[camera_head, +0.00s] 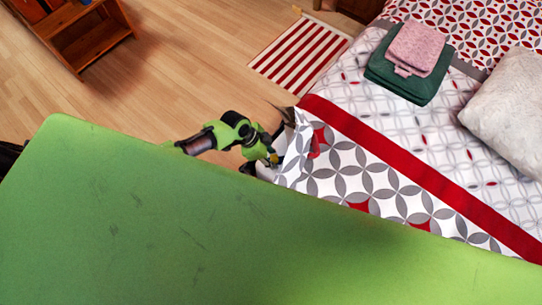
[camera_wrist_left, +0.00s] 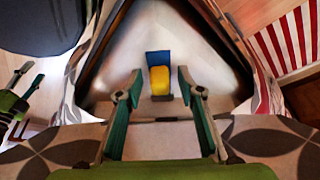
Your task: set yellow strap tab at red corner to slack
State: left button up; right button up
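The yellow strap tab (camera_wrist_left: 159,80) shows in the left wrist view, upright against a blue patch (camera_wrist_left: 158,57) inside a pale, tent-like fold of fabric. In the head view a small yellow spot (camera_head: 273,158) shows at the gripper, by the bed's near-left corner, where patterned bedding (camera_head: 297,165) is lifted and a red patch (camera_head: 316,142) shows. My left gripper (camera_wrist_left: 160,82) is open, its two fingers on either side of the tab in the picture; contact cannot be told. What looks like my right gripper (camera_wrist_left: 27,82) shows at the left wrist view's left edge, its fingers apart.
The bed has a red band (camera_head: 420,178), folded green (camera_head: 410,78) and pink (camera_head: 417,45) cloths, and a pale pillow (camera_head: 510,105). A striped rug (camera_head: 298,55) lies beside it. Wooden floor is clear on the left, with a wooden shelf (camera_head: 85,32) beyond.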

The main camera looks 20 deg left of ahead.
pick_arm(q)
grip_shut()
jog(key=shift+w+d+b, duration=0.2)
jog(key=shift+w+d, duration=0.1)
jog(key=shift+d, duration=0.35)
jog(key=shift+w+d+b, duration=0.15)
jog(key=shift+w+d, duration=0.15)
jog(key=shift+d, duration=0.35)
grip_release()
jog(key=shift+a+r, duration=0.1)
jog(key=v, duration=1.2)
jog(key=shift+s, duration=0.1)
